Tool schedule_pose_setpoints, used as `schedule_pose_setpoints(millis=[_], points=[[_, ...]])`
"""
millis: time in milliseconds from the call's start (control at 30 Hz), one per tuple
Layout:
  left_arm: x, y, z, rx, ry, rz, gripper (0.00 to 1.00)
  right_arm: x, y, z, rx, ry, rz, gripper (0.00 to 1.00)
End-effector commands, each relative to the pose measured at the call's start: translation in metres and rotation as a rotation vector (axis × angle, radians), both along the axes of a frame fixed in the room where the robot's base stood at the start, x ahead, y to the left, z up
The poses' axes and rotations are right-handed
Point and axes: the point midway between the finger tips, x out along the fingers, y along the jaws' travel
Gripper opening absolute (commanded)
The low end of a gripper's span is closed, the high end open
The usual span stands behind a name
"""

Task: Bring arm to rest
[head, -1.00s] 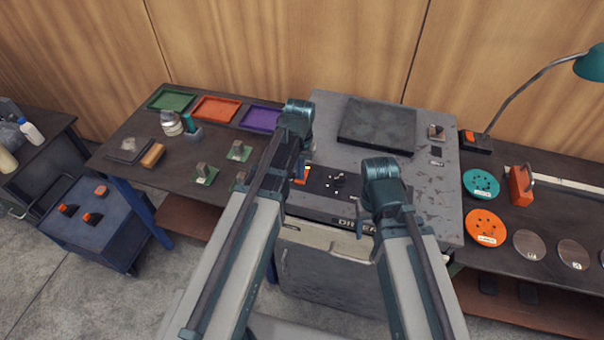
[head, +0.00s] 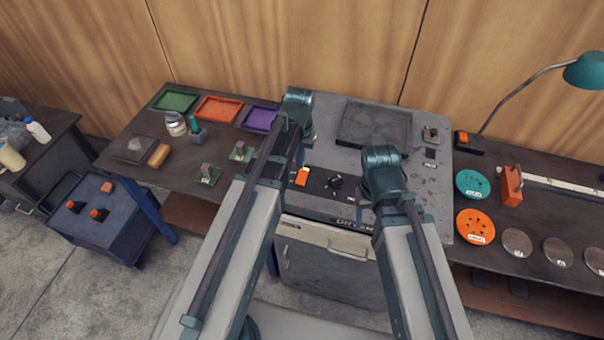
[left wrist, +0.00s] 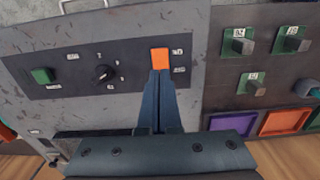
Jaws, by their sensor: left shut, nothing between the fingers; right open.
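My left arm (head: 240,225) reaches up over the grey machine (head: 425,185) in the head view, and its forearm folds back down near the dark control panel. In the left wrist view my left gripper (left wrist: 160,74) is shut and empty. Its fingertips are at the lower edge of an orange square button (left wrist: 160,58) on that panel; I cannot tell whether they touch it. The same orange button (head: 302,176) shows in the head view. My right arm (head: 420,270) stands bent in front of the machine, and its gripper is hidden from view.
The panel also has a black knob (left wrist: 103,74) and a green button (left wrist: 42,76). Coloured trays (head: 217,109) and small parts lie on the left bench. Discs (head: 475,226) and a teal lamp (head: 585,72) are on the right bench. A blue cart (head: 95,225) stands at left.

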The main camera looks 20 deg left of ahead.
Motion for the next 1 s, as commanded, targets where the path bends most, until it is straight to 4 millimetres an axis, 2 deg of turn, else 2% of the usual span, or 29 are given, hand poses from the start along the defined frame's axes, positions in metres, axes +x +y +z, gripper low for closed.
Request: schedule_pose_setpoints(millis=[167, 233, 400, 500, 600, 733, 1000], points=[[-0.002, -0.002, -0.003, 0.001, 0.001, -0.004, 0.0, 0.0, 0.0, -0.003, 0.0, 0.0, 0.0, 0.64], [-0.014, -0.013, -0.014, 0.007, 0.005, -0.026, 0.0, 0.0, 0.0, -0.014, 0.0, 0.0, 0.001, 0.64], [-0.074, -0.062, -0.058, 0.046, 0.022, -0.147, 0.0, 0.0, 0.0, -0.058, -0.001, 0.0, 0.005, 0.64], [-0.107, -0.083, -0.077, 0.071, 0.032, -0.216, 0.0, 0.0, 0.0, -0.078, -0.002, 0.0, 0.007, 0.64], [-0.13, -0.096, -0.09, 0.09, 0.036, -0.265, 0.0, 0.0, 0.0, -0.091, -0.002, 0.0, 0.009, 0.64], [-0.144, -0.104, -0.094, 0.103, 0.04, -0.296, 0.0, 0.0, 0.0, -0.096, -0.002, 0.001, 0.011, 0.64], [-0.143, -0.105, -0.092, 0.105, 0.04, -0.298, 0.0, 0.0, 0.0, -0.093, -0.002, 0.001, 0.011, 0.64]])
